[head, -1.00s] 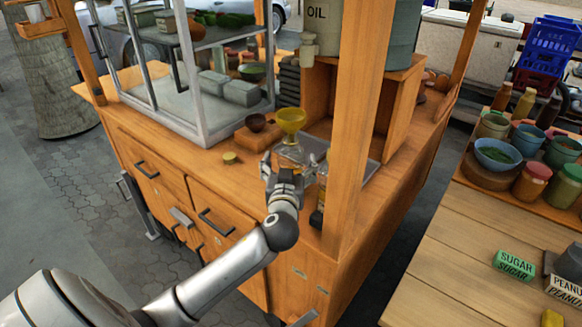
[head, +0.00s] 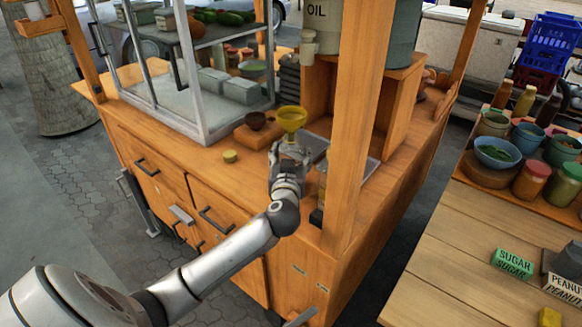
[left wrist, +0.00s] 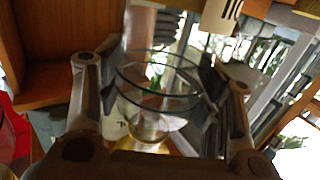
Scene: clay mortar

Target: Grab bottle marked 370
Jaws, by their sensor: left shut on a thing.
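My left gripper (head: 290,152) is at the cart counter, below and in front of a yellow funnel (head: 292,117). It is shut on a clear glass bottle. In the left wrist view the bottle (left wrist: 155,98) sits between the two fingers, with its round glass rims showing and yellow at the lower edge. In the head view my gripper hides most of the bottle. No 370 mark can be read. My right gripper is not in view.
A small dark bowl (head: 256,121) and a yellow-green lid (head: 230,156) are on the left. A glass case (head: 205,100) stands behind them.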

